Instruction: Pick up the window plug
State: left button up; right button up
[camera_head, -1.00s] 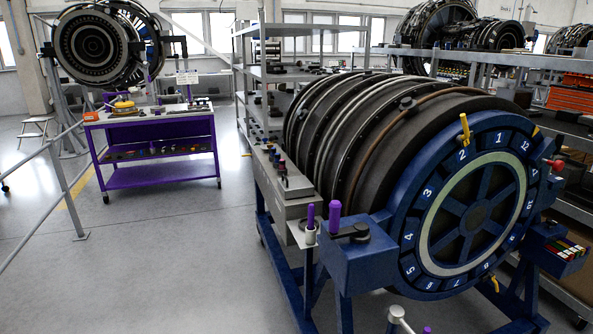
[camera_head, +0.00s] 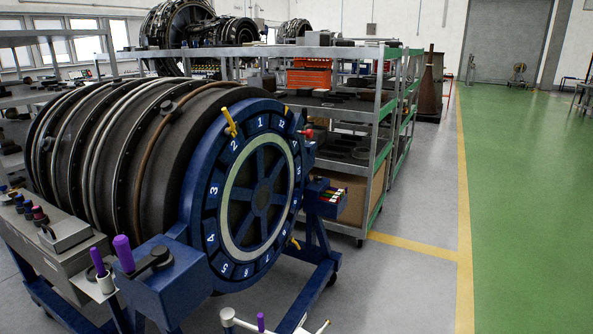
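I cannot tell for sure which piece is the window plug. Two purple upright pieces stand at the front left of the engine stand: a larger one (camera_head: 123,253) on the blue box (camera_head: 168,285) and a smaller one (camera_head: 97,262) in a pale holder. The engine (camera_head: 110,150) lies on its side, with a blue numbered ring (camera_head: 215,215) on its near face. A yellow handle (camera_head: 230,122) sticks out near number 2, and a red knob (camera_head: 307,133) sits at the ring's right. Neither gripper is in view.
A blue side box (camera_head: 325,198) with small coloured pieces is at the stand's right. Pale metal parts with a purple piece (camera_head: 261,322) show at the bottom edge. Shelving (camera_head: 340,110) stands behind. Grey floor (camera_head: 410,290) and a green lane (camera_head: 525,200) lie clear at right.

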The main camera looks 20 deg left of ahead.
aim_at(38, 211)
jog(key=j+z, duration=0.2)
jog(key=j, duration=3)
jog(key=i+j, duration=0.1)
jog(key=j, duration=3.1)
jog(key=i, duration=0.05)
